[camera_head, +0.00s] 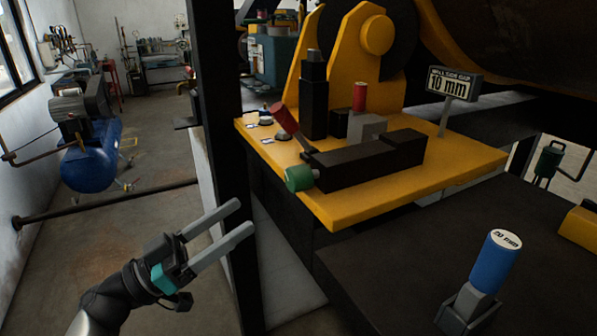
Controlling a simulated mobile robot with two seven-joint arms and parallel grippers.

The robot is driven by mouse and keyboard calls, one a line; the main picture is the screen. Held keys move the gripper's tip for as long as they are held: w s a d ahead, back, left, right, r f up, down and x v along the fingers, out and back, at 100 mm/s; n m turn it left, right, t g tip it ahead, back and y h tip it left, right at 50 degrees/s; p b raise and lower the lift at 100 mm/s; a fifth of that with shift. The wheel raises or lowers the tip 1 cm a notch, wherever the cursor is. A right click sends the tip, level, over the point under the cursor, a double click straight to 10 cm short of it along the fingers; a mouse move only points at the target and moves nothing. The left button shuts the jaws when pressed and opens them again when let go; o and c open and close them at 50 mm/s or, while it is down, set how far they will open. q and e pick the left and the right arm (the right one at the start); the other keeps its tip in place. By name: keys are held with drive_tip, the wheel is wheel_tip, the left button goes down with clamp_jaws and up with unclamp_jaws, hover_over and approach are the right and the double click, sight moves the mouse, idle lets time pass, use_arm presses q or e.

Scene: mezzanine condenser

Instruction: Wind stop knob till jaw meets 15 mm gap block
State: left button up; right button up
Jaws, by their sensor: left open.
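A yellow machine plate (440,175) carries a long black slide body (365,163). A green knob (299,177) sits at the body's near left end, and a red-handled lever (284,118) tilts up beside it. I cannot tell for certain which is the stop knob. A sign (454,84) reads "WALL SIDE GAP 10 mm". My left gripper (244,216) is open and empty, left of and below the plate. My right gripper is out of view.
A blue-handled block (494,262), its label seemingly "20 mm", stands in a grey holder on the dark surface (400,275) at lower right. A black post (224,110) rises between the left floor area and the plate. A blue compressor (90,155) stands far left.

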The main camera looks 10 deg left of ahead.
sight(289, 183)
use_arm(q)
drive_tip(key=p+x, duration=0.1)
drive_tip(key=x, duration=1.1)
drive_tip(key=shift+w+d+r, duration=0.1)
drive_tip(key=shift+r, duration=0.05)
clamp_jaws()
